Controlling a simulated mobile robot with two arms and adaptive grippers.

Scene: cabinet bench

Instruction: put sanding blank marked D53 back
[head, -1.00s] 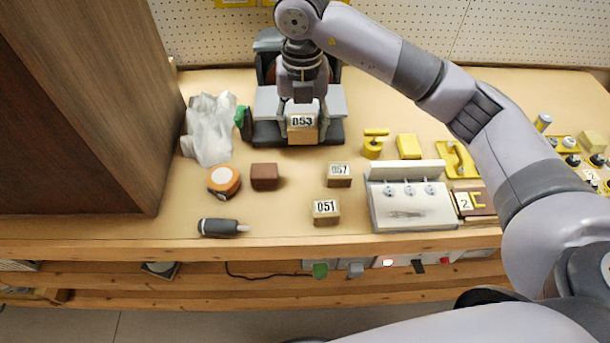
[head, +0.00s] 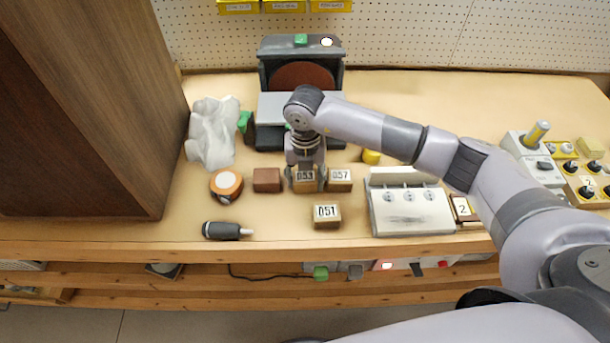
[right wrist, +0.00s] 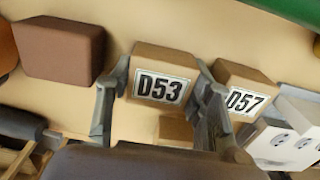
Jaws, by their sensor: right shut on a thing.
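The sanding blank marked D53 (head: 305,178) is a tan wooden block with a white label. My right gripper (head: 305,172) is shut on it, with a finger on each side. In the right wrist view the D53 blank (right wrist: 161,85) sits between the fingers (right wrist: 158,102), label facing the camera. In the head view it is between a brown block and the D57 blank; I cannot tell whether it touches the bench. The sander (head: 300,70), with a reddish disc, stands behind, its table partly hidden by my arm. My left gripper is not in view.
The D57 blank (head: 340,180) is close on the right, the brown block (head: 266,180) on the left. The D51 blank (head: 327,216) is in front. Bare bench lies left of D51.

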